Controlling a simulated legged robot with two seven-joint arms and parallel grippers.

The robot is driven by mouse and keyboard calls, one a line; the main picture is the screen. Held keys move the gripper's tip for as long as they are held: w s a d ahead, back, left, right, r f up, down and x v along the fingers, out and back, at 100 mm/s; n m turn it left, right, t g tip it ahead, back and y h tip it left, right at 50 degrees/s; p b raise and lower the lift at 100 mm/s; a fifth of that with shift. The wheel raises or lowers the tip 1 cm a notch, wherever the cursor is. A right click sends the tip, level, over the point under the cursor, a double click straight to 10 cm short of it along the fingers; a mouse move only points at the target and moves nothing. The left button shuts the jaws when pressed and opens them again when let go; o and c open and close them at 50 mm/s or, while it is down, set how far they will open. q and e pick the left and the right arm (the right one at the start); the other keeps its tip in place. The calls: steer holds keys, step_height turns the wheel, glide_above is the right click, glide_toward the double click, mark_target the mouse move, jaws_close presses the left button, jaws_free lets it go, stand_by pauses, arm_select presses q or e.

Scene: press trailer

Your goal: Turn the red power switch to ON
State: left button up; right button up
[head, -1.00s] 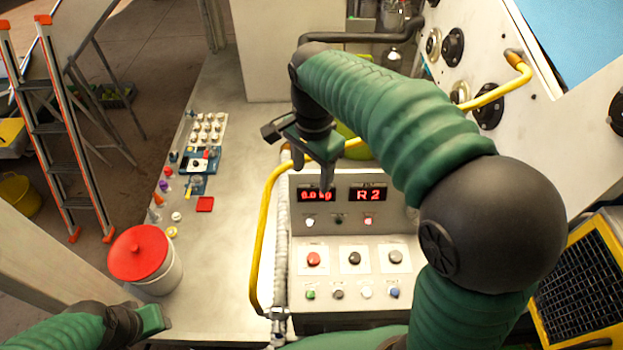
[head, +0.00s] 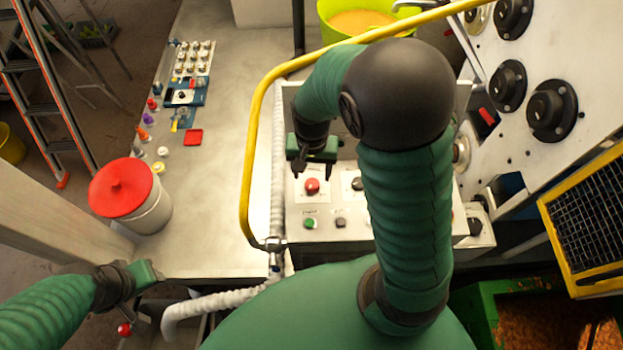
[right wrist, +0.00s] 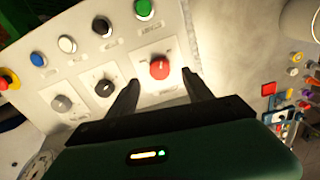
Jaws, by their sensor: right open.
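The red power switch (head: 312,186) is a round red knob on the sloped face of the white control box (head: 330,215). In the right wrist view the red switch (right wrist: 160,68) lies between my two open fingertips, a little beyond them, with a pale mark on its face. My right gripper (head: 313,170) is open and empty just above the switch; the wrist view also shows it (right wrist: 160,82). I cannot tell whether a finger touches the knob. My left gripper (head: 143,290) is at the lower left, away from the box; its fingers are not clear.
A black knob (right wrist: 104,86) is beside the red switch, and a green button (head: 310,224) is below it in the head view. A yellow tube (head: 250,150) curves past the box's left side. A white bucket with a red lid (head: 122,188) stands at left.

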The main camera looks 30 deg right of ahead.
mark_target(313, 183)
steer(key=f, duration=0.5)
steer(key=shift+w+d, duration=0.1)
steer(key=shift+w, duration=0.1)
steer(key=shift+s+d+f, duration=0.1)
steer(key=shift+f, duration=0.2)
arm_select(q)
steer(key=shift+w+d+r, duration=0.1)
steer(key=shift+w+d, duration=0.05)
steer(key=shift+d, duration=0.1)
arm_select(e)
steer(key=shift+s, duration=0.1)
